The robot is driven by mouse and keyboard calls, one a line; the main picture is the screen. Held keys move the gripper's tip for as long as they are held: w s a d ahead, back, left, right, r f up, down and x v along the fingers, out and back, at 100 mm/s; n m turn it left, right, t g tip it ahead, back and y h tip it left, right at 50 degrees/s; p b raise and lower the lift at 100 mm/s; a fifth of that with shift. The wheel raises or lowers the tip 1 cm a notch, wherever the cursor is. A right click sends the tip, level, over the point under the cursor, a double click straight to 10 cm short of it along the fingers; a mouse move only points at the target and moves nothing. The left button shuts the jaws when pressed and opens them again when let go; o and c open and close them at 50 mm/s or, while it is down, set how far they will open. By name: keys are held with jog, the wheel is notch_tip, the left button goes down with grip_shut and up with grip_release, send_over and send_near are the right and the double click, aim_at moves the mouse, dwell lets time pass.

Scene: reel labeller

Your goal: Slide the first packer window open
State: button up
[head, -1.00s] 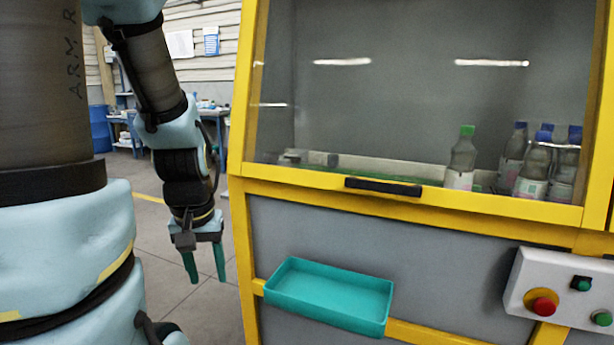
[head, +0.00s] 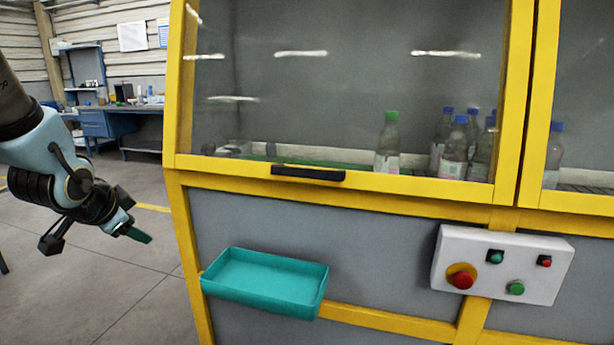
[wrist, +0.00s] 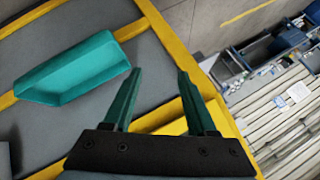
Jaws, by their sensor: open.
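The packer window (head: 330,100) is a clear pane in a yellow frame, with a black bar handle (head: 308,173) on its lower rail. The window looks shut, its lower rail lying along the cabinet's front. My gripper (head: 138,234) hangs in the air to the left of the cabinet, below the handle's height and apart from it. In the wrist view my gripper (wrist: 155,90) shows two green fingers spread apart with nothing between them. The handle cannot be made out in the wrist view.
A teal tray (head: 265,280) juts from the cabinet front below the handle; it also shows in the wrist view (wrist: 75,72). A control box (head: 502,264) with several buttons is at the right. Bottles (head: 455,148) stand behind the pane. Floor at the left is clear.

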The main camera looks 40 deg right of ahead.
jog(key=s+d+r+m+h, duration=0.2)
jog(key=d+m+h, duration=0.15)
jog(key=d, duration=0.25)
jog(key=s+d+r+m+h, duration=0.2)
jog(key=d+m, duration=0.2)
jog(key=d, duration=0.2)
jog(key=m+g+h, duration=0.5)
jog(key=m, duration=0.5)
send_near(304, 174)
jog(key=p+x, duration=0.2)
jog(key=x, duration=0.8)
jog(key=shift+d, duration=0.3)
jog(key=shift+c, duration=0.3)
grip_shut()
